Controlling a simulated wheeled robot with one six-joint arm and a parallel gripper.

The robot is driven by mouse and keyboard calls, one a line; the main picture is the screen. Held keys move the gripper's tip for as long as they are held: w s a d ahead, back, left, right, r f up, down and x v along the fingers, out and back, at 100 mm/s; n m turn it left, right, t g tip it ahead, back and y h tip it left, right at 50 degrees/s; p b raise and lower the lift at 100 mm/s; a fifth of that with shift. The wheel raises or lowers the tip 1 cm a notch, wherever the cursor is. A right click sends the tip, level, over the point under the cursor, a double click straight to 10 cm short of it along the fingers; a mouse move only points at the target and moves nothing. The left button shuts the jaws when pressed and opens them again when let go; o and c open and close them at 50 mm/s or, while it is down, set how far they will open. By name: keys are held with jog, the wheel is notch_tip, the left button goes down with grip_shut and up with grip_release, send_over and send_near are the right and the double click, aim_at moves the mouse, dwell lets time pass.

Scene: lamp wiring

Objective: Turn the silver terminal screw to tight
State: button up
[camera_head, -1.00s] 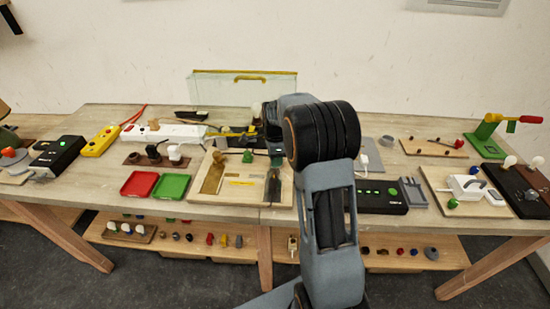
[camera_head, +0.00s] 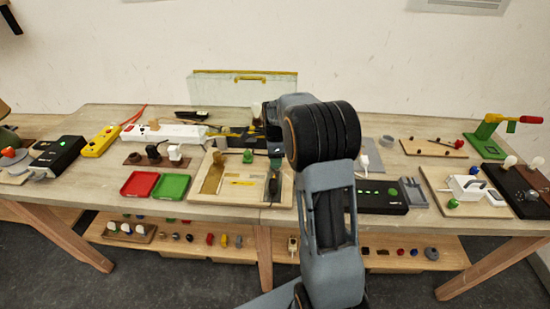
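A light wooden board (camera_head: 238,197) lies at the middle of the table, with a green knob (camera_head: 248,156) at its back and a brass-coloured strip (camera_head: 213,173) on its left side. I cannot make out the silver terminal screw; it is too small or hidden. My arm reaches up in front of the table and bends left at a large dark joint. My gripper (camera_head: 273,178) appears to point down over the right part of the board, small and dark. I cannot tell its fingers apart, nor whether it touches or holds anything.
A red tray (camera_head: 139,184) and a green tray (camera_head: 171,187) lie left of the board. A clear case (camera_head: 240,90) with a yellow handle stands behind. A black box (camera_head: 380,196) with green lights lies to the right. My arm hides the table just right of the board.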

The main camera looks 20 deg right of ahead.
jog(key=shift+o, duration=1)
notch_tip(320, 180, up, 14)
jog(key=shift+f, duration=0.15)
